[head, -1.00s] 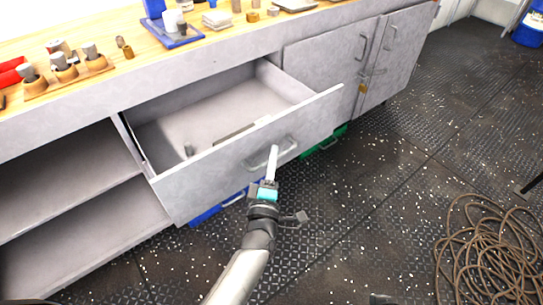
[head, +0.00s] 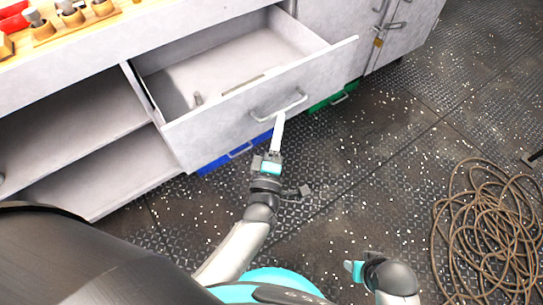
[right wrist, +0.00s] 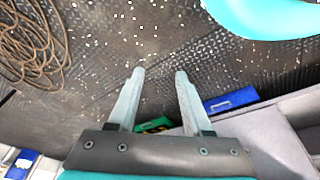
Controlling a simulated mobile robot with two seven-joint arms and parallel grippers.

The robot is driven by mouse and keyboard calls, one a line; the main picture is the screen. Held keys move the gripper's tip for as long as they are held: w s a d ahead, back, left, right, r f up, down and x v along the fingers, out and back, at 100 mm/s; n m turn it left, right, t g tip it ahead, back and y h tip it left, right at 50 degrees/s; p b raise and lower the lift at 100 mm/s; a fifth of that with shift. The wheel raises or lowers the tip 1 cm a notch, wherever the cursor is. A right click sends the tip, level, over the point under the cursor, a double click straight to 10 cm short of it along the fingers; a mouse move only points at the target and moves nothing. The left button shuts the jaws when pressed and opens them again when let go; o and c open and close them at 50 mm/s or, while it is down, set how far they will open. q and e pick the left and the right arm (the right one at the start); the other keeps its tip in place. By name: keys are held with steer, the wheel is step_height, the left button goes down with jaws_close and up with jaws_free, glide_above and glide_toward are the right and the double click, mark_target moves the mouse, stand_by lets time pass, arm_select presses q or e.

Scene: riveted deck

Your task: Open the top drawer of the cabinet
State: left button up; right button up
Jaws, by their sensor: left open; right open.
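The grey cabinet (head: 90,62) has its top drawer (head: 215,128) pulled well out. The drawer's inside shows, with small items lying in it. The bar handle (head: 290,106) is on the drawer front. My left gripper (head: 279,122) points up at the handle, its fingertips just at the bar's lower edge. It is open, and I cannot tell whether it touches the bar. My right gripper (head: 352,268) is low in the head view, away from the cabinet. In the right wrist view its fingers (right wrist: 158,82) are apart with only floor between them.
Below the drawer are a blue front (head: 235,152) and a green front (head: 335,98). Open shelves (head: 85,120) are at left, closed doors (head: 335,28) at right. Wooden holders stand on the worktop. A coiled hose (head: 490,230) lies on the floor at right; the floor between is clear.

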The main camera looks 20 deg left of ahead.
arm_select(q)
steer(key=s+d+f+p, duration=0.1)
steer(key=s, duration=0.8)
steer(key=shift+s+f, duration=0.15)
steer(key=shift+s, duration=0.25)
arm_select(e)
steer(key=f, duration=0.1)
steer(key=s+f, duration=0.2)
steer(key=shift+d+f+g, duration=0.15)
steer(key=shift+d+g, duration=0.1)
steer(key=shift+g, duration=0.05)
